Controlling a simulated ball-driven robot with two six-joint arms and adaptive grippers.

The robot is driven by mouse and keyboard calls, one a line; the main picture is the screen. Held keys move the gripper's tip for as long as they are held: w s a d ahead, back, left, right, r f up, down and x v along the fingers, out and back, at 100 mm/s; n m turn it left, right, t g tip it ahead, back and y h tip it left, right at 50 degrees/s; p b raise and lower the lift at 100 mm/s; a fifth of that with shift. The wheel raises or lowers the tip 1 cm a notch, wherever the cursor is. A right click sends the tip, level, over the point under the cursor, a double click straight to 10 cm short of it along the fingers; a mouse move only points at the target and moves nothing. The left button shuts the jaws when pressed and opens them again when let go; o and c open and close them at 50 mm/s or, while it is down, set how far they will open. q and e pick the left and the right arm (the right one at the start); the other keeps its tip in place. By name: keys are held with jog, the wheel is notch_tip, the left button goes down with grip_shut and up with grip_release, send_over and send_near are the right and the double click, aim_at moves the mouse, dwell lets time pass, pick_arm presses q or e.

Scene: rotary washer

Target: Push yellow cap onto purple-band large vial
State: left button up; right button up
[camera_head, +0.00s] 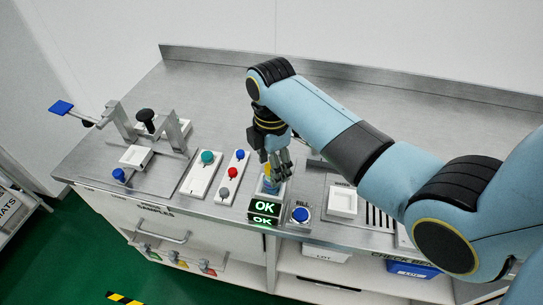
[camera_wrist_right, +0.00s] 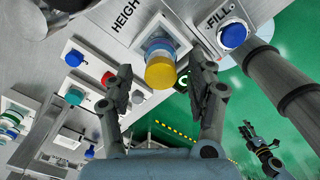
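A yellow cap (camera_wrist_right: 160,71) sits on top of a vial (camera_wrist_right: 158,48) standing in the station labelled HEIGHT. The vial's band looks bluish; I cannot tell if it is purple. In the head view the yellow cap (camera_head: 267,171) is partly hidden by my right gripper (camera_head: 278,168). In the right wrist view my right gripper (camera_wrist_right: 161,82) is open, one finger on each side of the cap, with gaps showing. How far the cap is pressed down is unclear. My left gripper (camera_wrist_right: 262,145) hangs away from the bench at the lower right of that view, its opening unclear.
A green OK display (camera_head: 264,207) fronts the station. A blue FILL button (camera_head: 300,215) is right of it. Left are plates with a teal knob (camera_head: 207,156), red knob (camera_head: 233,172) and blue knob (camera_head: 240,154), then a clamp-like fixture (camera_head: 148,125). The bench's back is clear.

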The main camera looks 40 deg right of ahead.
notch_tip(320, 180, up, 12)
dwell(0.6)
